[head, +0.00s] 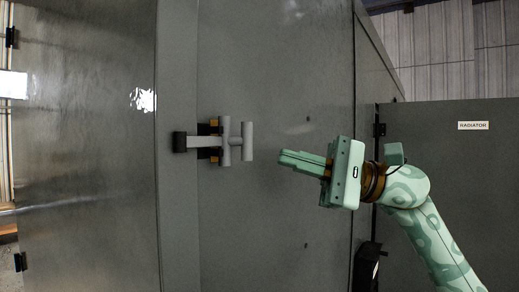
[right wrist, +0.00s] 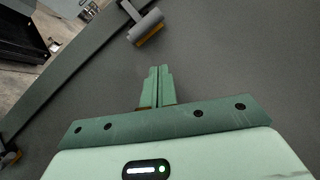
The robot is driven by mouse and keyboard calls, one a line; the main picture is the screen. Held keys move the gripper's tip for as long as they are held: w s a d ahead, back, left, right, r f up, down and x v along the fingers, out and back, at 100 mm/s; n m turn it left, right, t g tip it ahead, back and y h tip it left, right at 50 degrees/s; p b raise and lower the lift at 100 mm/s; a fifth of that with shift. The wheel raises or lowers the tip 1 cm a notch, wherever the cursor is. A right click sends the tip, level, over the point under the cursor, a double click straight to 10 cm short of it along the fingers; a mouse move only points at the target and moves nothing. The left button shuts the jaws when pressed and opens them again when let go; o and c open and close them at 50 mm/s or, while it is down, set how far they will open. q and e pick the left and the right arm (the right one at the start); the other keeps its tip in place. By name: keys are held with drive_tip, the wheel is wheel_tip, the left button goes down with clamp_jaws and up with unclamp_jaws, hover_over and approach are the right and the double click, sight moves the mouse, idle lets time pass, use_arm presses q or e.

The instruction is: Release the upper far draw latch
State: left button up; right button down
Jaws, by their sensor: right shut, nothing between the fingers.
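A draw latch (head: 226,141) with a grey T-shaped handle and brass-coloured parts sits on the grey enclosure wall in the head view. Its grey bar reaches left across a vertical seam to a black block (head: 179,142). My right gripper (head: 283,158) is shut and empty, to the right of the handle and slightly lower, with its fingers pointing left at it and a gap between. In the right wrist view the shut fingers (right wrist: 159,72) point up the picture, and a grey handle with a brass-coloured edge (right wrist: 146,28) lies above them. My left gripper is not in view.
A panel with a RADIATOR label (head: 473,126) stands at the right, behind my right arm. A black fitting (head: 368,265) is low on the enclosure edge. Another partly cut-off fitting (right wrist: 8,156) shows at the wrist view's left edge. The wall around the gripper is flat and clear.

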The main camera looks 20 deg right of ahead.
drive_tip(key=s+d+r+n+h, duration=0.3)
drive_tip(key=r+n, duration=0.1)
drive_tip(key=shift+s+d+g, duration=0.2)
drive_tip(key=shift+s+g, duration=0.05)
drive_tip(key=shift+g, duration=0.05)
drive_tip(key=shift+a, duration=0.1)
drive_tip(key=p, duration=0.4)
approach(219, 141)
drive_tip(key=w+a+r, duration=0.1)
drive_tip(key=w+a, duration=0.2)
drive_tip(key=w, duration=0.1)
drive_tip(key=shift+a, duration=0.25)
